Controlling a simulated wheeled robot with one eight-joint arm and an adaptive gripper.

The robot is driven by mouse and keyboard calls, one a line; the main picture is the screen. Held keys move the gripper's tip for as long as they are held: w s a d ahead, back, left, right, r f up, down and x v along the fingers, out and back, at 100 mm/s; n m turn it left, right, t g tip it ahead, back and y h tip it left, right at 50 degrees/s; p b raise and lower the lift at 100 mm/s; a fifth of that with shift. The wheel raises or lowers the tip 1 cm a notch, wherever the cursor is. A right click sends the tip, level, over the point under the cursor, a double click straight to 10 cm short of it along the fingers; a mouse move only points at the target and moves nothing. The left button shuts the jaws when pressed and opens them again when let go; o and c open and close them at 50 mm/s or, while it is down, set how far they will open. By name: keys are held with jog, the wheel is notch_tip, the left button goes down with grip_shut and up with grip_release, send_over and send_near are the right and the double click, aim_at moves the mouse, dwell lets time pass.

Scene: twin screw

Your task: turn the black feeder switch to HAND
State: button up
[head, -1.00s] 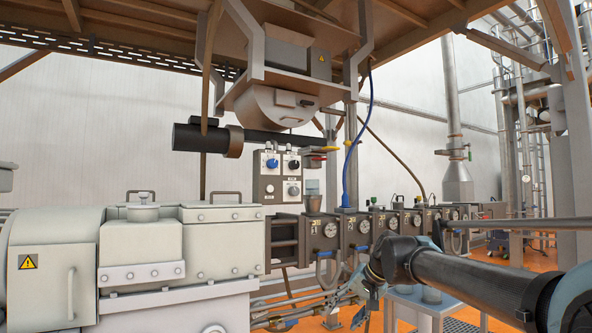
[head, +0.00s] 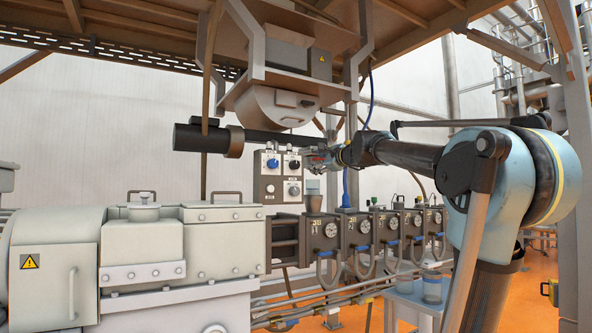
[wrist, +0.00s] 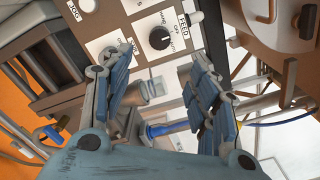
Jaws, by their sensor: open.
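The black feeder switch (wrist: 159,38) is a round knob with a white pointer mark on a pale plate labelled FEED, in the wrist view. In the head view the switch (head: 294,164) is at the upper right of the grey control panel (head: 259,176). My gripper (wrist: 160,60) is open and empty, with its two blue-padded fingers on either side of the line to the knob, apart from it. In the head view my gripper (head: 314,157) is just right of the panel.
A blue knob (head: 272,163) sits left of the switch, with pale buttons (head: 294,190) below. A dark horizontal cylinder (head: 270,138) and the feeder housing (head: 275,100) hang above. The barrel's gauge blocks (head: 322,230) stand below right.

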aim_at(296, 165)
jog(key=x, duration=1.5)
jog(key=shift+w+a+f, duration=0.1)
jog(key=shift+w+a, duration=0.2)
jog(key=c, duration=1.1)
jog(key=shift+o, duration=0.2)
jog(key=shift+a, duration=0.25)
jog(key=shift+d, duration=0.2)
